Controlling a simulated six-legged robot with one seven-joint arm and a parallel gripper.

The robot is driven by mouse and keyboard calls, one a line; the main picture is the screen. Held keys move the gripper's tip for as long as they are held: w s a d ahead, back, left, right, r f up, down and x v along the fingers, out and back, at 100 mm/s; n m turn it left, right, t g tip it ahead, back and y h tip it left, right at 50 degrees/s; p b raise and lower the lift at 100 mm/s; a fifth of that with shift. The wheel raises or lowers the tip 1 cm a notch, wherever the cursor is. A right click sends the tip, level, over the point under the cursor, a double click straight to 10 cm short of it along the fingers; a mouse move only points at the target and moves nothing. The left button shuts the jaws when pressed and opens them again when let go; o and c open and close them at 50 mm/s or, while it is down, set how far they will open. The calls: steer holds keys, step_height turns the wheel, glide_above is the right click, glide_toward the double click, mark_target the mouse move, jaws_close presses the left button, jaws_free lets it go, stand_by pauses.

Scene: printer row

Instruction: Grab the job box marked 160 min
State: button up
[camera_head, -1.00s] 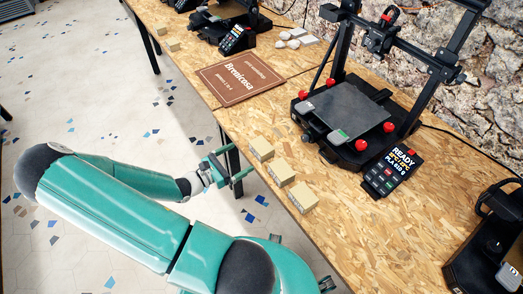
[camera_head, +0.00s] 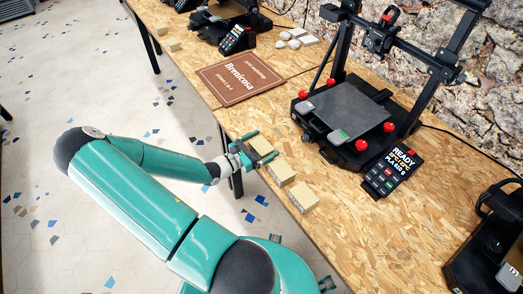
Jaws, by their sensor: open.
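Three small tan job boxes stand in a row along the near edge of the wooden table: a far box (camera_head: 262,145), a middle box (camera_head: 281,173) and a near box (camera_head: 303,198). Their markings are too small to read, so I cannot tell which one says 160 min. My gripper (camera_head: 258,149) is open at the far box, with its green fingers on either side of it in this view. The gripper hides part of that box. I cannot tell whether the fingers touch it.
A 3D printer (camera_head: 345,110) with a READY screen (camera_head: 390,171) stands behind the boxes. A brown sign (camera_head: 240,80) lies to the left. Two more small boxes (camera_head: 168,46) sit at the far end. Another black machine (camera_head: 490,245) is at the lower right. The table's front middle is clear.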

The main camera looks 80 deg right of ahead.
steer(key=c, duration=1.1)
steer(key=shift+c, duration=0.2)
